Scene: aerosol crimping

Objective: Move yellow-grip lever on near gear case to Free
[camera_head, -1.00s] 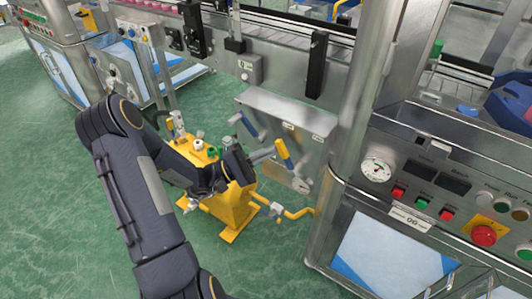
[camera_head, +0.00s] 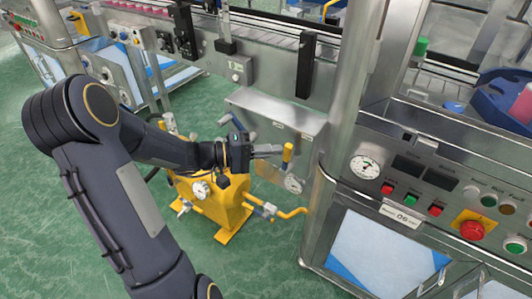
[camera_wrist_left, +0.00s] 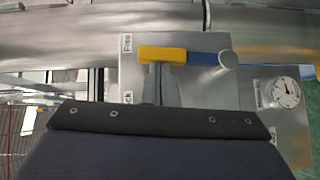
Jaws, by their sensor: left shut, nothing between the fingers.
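The near gear case (camera_head: 302,122) is a grey metal box on the machine front. Its lever shows a yellow grip (camera_head: 288,152) on a blue arm. In the left wrist view the yellow grip (camera_wrist_left: 163,53) points left from a round pivot (camera_wrist_left: 228,60); the lever lies about level, nearly beside the "Free" label (camera_wrist_left: 127,43). The other label (camera_wrist_left: 128,97), partly covered, is lower. My left gripper (camera_head: 277,151) is shut and empty, its fingertips against or just short of the grip; contact is unclear. My right gripper is not in view.
A gauge (camera_head: 293,184) sits below the grip. A yellow pump unit (camera_head: 222,208) with a bent yellow pipe stands under my arm. A steel post and control panel (camera_head: 400,180) are at the right.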

